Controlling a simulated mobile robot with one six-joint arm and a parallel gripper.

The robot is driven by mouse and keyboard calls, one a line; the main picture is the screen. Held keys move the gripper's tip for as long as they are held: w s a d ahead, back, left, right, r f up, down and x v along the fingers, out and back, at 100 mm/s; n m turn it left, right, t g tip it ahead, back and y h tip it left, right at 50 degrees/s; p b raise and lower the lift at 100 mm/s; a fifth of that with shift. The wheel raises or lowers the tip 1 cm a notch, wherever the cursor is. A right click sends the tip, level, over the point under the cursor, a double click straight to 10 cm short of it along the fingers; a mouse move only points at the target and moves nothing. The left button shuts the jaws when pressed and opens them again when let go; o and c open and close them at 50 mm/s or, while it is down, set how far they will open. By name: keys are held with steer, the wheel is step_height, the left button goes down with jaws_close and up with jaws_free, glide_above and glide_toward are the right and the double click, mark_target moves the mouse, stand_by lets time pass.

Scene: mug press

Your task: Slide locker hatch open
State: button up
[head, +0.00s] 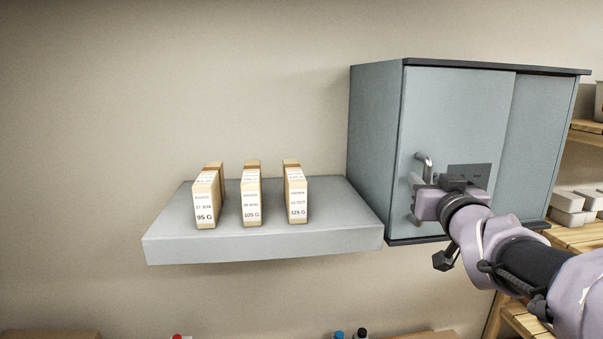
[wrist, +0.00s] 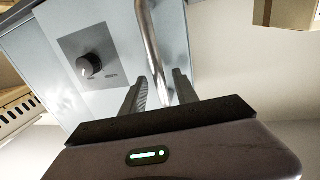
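The grey-blue locker (head: 375,135) hangs on the wall at the right. Its hatch (head: 455,105) covers the left part of the front, beside another panel (head: 537,140) on the right. A metal bar handle (head: 424,163) stands upright on the hatch, partly hidden by my gripper (head: 416,190). In the wrist view the handle (wrist: 153,45) runs between the two fingers of my gripper (wrist: 160,92). The fingers are apart, with visible gaps on both sides of the bar, so contact is not apparent.
A dark plate (head: 468,175) with a knob (wrist: 90,66) sits right of the handle. A grey shelf (head: 265,240) left of the locker bears three labelled boxes (head: 207,197). Wooden shelving (head: 580,238) stands at the far right. The wall above the shelf is bare.

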steer(key=shift+w, duration=0.5)
steer(key=shift+s, duration=0.1)
jaws_close()
stand_by(1.0)
